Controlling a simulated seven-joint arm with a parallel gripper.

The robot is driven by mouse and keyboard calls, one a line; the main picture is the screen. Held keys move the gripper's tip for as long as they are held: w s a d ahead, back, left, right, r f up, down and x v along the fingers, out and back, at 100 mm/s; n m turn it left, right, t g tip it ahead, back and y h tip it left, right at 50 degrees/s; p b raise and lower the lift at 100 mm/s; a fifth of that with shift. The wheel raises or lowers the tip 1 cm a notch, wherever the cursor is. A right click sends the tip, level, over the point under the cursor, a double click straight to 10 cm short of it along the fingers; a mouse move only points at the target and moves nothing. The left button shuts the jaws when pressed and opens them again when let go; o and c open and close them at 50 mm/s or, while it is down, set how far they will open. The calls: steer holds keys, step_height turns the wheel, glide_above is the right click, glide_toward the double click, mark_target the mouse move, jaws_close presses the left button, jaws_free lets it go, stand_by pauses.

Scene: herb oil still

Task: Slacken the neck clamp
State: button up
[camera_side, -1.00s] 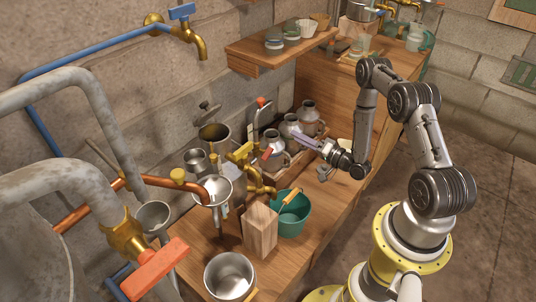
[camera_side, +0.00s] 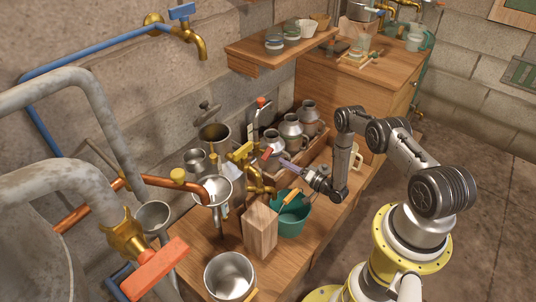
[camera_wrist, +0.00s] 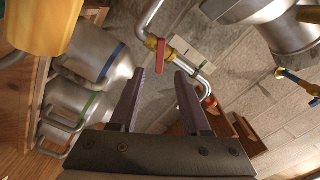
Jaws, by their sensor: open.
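No part is clearly identifiable as the neck clamp. In the side view, yellow fittings (camera_side: 240,152) and a small red lever (camera_side: 266,153) sit among the steel vessels. In the wrist view a red lever (camera_wrist: 161,56) hangs from a yellow fitting on a bent steel pipe, just beyond my fingertips. My gripper (camera_wrist: 160,75) is open, with nothing between its fingers. In the side view my gripper (camera_side: 284,164) is above the bench, behind the green bucket and close to the yellow fittings.
The green bucket (camera_side: 292,222), a wooden block (camera_side: 260,232) and a steel pot (camera_side: 230,279) stand on the bench. Several metal cans (camera_side: 292,132) stand in a wooden rack behind my gripper. A beige mug (camera_side: 357,163) is right of my arm.

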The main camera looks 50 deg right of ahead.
mark_target(268, 152)
steer(key=w, duration=0.9)
steer(key=shift+w, duration=0.2)
jaws_close()
